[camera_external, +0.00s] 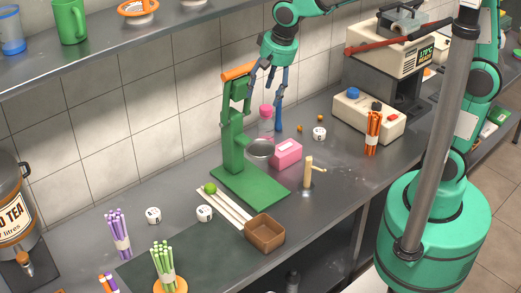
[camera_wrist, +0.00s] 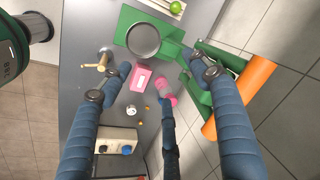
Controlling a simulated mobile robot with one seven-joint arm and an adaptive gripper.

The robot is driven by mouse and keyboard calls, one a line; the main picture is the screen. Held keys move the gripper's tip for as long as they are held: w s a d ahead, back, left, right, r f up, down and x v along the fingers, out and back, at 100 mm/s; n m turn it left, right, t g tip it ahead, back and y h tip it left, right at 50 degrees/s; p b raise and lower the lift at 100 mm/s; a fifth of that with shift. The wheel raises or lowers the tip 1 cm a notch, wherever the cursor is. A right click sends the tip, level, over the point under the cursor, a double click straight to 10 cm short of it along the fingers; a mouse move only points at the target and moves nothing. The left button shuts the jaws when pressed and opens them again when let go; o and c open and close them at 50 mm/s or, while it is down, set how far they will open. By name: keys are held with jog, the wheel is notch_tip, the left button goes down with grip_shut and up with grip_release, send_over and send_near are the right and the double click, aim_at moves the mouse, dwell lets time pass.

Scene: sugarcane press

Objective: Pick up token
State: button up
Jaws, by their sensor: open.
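Several small white round pieces with dark marks could be the token; I cannot tell which is meant. One (camera_external: 319,133) lies on the counter right of the pink box, and also shows in the wrist view (camera_wrist: 130,111). Two others, the left (camera_external: 153,215) and the right (camera_external: 204,213), lie left of the green press.
A green press (camera_external: 233,150) with an orange handle stands near my fingers. A pink box (camera_external: 286,153), pink-topped jar (camera_external: 266,125), wooden tap-like post (camera_external: 308,172) and tiny orange balls (camera_wrist: 147,108) are nearby. A brown box (camera_external: 264,232) stands in front; a beige machine (camera_external: 367,118) stands right.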

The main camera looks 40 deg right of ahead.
jog(key=w+a+f+m+g+p, duration=0.15)
jog(key=w+a+f, duration=0.25)
jog(key=a+f, duration=0.75)
jog(key=m+g+h+p, duration=0.1)
jog(key=m, duration=0.2)
send_over(204, 210)
notch_tip(204, 210, down, 13)
jog(key=shift+s+f, duration=0.1)
jog(key=shift+f, duration=0.1)
jog(key=shift+f, duration=4.2)
jog(key=shift+f+b, duration=0.5)
jog(key=shift+f, duration=2.15)
